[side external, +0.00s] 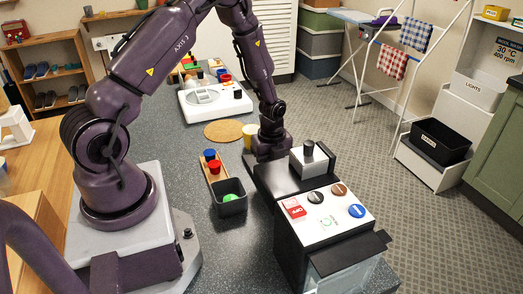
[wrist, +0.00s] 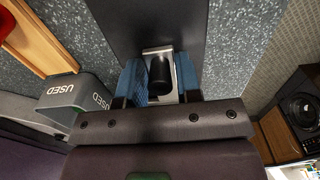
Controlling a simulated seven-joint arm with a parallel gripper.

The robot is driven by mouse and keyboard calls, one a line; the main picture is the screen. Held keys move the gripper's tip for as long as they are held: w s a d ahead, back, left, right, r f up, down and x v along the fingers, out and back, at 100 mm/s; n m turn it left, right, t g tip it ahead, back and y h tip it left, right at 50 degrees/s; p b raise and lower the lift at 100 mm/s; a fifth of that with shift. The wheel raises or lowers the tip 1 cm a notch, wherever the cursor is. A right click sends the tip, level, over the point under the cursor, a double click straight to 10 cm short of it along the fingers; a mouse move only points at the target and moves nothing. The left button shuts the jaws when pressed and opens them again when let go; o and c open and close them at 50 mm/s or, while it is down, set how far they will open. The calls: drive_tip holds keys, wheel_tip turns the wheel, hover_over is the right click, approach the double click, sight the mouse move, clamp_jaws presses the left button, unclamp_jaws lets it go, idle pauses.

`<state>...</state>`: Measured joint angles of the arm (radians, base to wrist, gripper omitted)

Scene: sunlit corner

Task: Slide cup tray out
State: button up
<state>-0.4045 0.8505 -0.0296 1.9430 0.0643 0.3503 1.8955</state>
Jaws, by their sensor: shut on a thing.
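The appliance (side external: 325,225) stands on the counter with coloured buttons on its top. A dark flat tray (side external: 262,183) lies at its far end, and a dark slab also shows in the wrist view (wrist: 145,22). My gripper (wrist: 160,82) has blue fingers, one on each side of a rounded black handle (wrist: 159,74) with a bright metal surround, and is shut on it. In the side view my gripper (side external: 270,152) is low over the tray's far end; its fingertips cannot be made out there. A metal block with a black knob (side external: 309,147) stands just right of it.
A dark bin (side external: 229,205) marked USED, with something green inside, stands left of the appliance. A wooden holder (side external: 214,181) with a blue and a red cup is behind it. A yellow cup (side external: 247,142) and a round mat (side external: 223,131) lie farther back. The counter's right edge is close.

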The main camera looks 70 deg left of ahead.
drive_tip(key=shift+a, duration=3.05)
drive_tip(key=o, duration=0.5)
drive_tip(key=shift+r, duration=0.1)
wheel_tip(320, 180, up, 7)
drive_tip(key=shift+f, duration=0.1)
